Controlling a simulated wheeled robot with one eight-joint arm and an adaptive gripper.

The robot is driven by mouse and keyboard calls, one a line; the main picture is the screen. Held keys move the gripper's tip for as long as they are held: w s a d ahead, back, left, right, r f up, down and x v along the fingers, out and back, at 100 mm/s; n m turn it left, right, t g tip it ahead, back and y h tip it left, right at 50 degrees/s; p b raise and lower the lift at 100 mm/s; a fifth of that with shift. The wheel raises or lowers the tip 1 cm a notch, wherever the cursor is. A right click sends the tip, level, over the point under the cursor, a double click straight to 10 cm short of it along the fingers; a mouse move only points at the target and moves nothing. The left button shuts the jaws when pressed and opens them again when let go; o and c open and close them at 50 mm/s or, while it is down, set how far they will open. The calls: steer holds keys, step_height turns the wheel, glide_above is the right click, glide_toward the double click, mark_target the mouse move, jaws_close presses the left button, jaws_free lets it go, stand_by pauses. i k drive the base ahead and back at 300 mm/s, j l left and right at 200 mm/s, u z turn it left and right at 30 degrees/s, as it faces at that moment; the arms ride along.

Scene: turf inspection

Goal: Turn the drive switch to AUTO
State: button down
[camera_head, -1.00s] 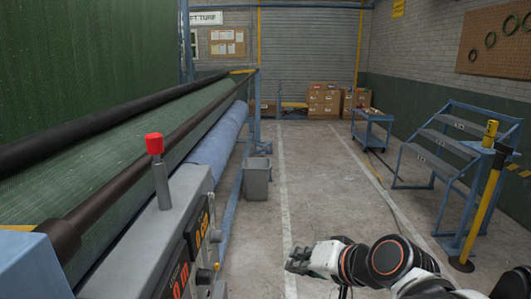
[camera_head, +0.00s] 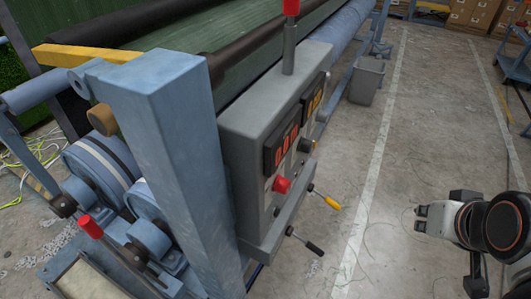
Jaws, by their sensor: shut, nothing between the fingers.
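A grey control box (camera_head: 262,112) stands on the machine's side. On its right-facing panel are a red knob (camera_head: 281,184) and a dark knob (camera_head: 306,146) below two lit orange displays, with a further small control (camera_head: 323,116) farther back. I cannot read any AUTO label or tell which control is the drive switch or how it is set. My gripper (camera_head: 421,218) is shut and empty at the right, above the floor, well apart from the panel.
A yellow-handled lever (camera_head: 326,200) and a black-handled lever (camera_head: 306,242) stick out below the panel. A blue post (camera_head: 172,150) stands left of the box. A grey bin (camera_head: 366,82) stands farther back. The floor between panel and gripper is clear.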

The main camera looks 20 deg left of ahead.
mark_target(281, 185)
steer(key=l+u, duration=0.15)
steer(key=u, duration=0.8)
steer(key=k, duration=0.05)
